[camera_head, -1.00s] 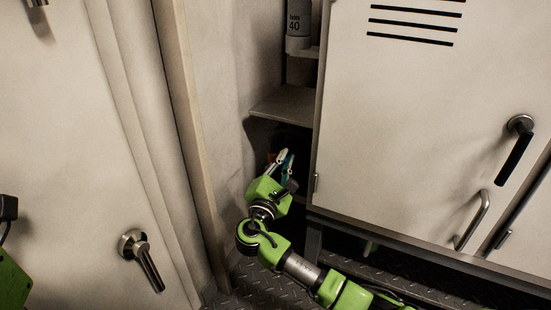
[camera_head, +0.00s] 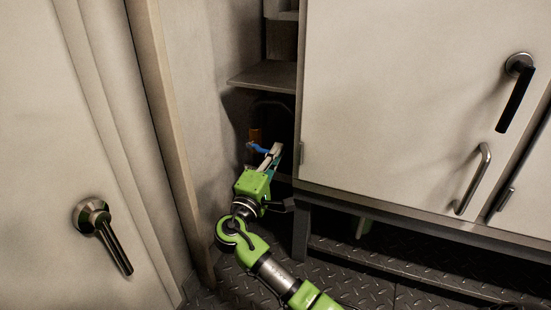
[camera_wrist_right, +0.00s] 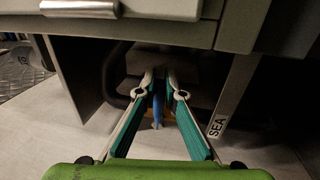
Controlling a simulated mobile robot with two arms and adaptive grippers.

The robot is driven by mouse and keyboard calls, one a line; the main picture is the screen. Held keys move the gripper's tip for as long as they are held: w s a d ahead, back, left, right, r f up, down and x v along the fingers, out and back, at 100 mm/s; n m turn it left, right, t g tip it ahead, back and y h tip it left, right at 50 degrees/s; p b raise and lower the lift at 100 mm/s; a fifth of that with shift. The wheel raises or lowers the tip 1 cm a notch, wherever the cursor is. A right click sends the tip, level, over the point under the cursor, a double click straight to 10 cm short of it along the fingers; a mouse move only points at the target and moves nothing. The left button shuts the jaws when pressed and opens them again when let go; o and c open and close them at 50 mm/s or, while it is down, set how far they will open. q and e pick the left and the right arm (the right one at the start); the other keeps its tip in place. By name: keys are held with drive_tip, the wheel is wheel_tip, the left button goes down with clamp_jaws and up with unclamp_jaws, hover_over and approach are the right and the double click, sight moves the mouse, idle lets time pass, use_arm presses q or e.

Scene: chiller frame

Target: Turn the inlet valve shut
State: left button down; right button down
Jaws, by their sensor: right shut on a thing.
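My right gripper (camera_head: 272,150) reaches into the dark recess left of the cabinet, below a shelf. Its fingers are shut on a blue handle (camera_head: 258,148), which I take to be the inlet valve's lever. In the right wrist view the fingertips (camera_wrist_right: 159,78) come together near the blue handle (camera_wrist_right: 157,108), with an orange-brown part behind it. The orange-brown part (camera_head: 255,136) also shows beside the handle in the head view. The valve body is mostly hidden in shadow and by the fingers. My left gripper is out of view.
A pale cabinet door (camera_head: 400,95) with black and metal handles stands close right of the recess. A shelf (camera_head: 265,77) is above my gripper. A door with a lever handle (camera_head: 105,235) is at left. In the right wrist view, a post marked SEA (camera_wrist_right: 222,115) stands beside the fingers.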

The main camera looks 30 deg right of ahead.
drive_tip(key=shift+f+m+b, duration=0.3)
drive_tip(key=shift+f+m, duration=0.1)
drive_tip(key=shift+f, duration=0.15)
drive_tip(key=c, duration=2.1)
unclamp_jaws()
drive_tip(key=shift+c, duration=0.2)
wheel_tip(320, 180, up, 10)
drive_tip(key=shift+r, duration=0.1)
